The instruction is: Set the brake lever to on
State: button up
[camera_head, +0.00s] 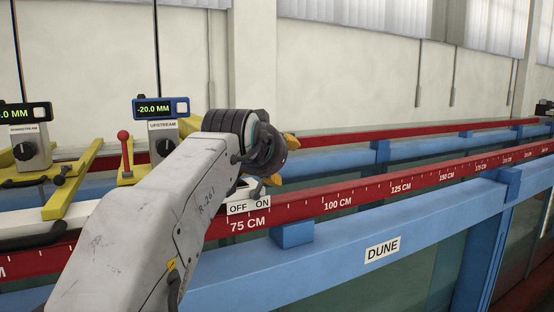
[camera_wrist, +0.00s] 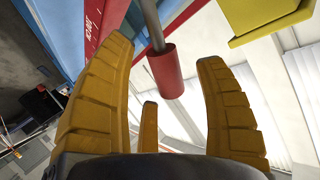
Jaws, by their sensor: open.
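A lever with a red cylindrical grip (camera_wrist: 167,72) on a grey rod shows in the wrist view. The grip lies in the gap between the fingers of my gripper (camera_wrist: 164,50), with visible space on both sides. My gripper is open. In the head view my gripper (camera_head: 283,160) is above the red rail, mostly behind my arm's wrist, with only bits of yellow finger showing. A white OFF/ON label (camera_head: 248,205) sits just below it, above the 75 CM mark. The lever at that label is hidden in the head view, so its setting cannot be told.
A red-knobbed lever (camera_head: 125,143) stands left of my arm beside the UPSTREAM display unit (camera_head: 162,120). A DOWNSTREAM unit (camera_head: 25,135) is farther left. The red scale rail (camera_head: 360,192) and blue DUNE beam (camera_head: 340,253) run along the front. A yellow part (camera_wrist: 262,18) is near the fingers.

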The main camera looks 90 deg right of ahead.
jog(key=v, duration=1)
jog(key=shift+w+a+r, duration=0.1)
jog(key=shift+a, duration=0.05)
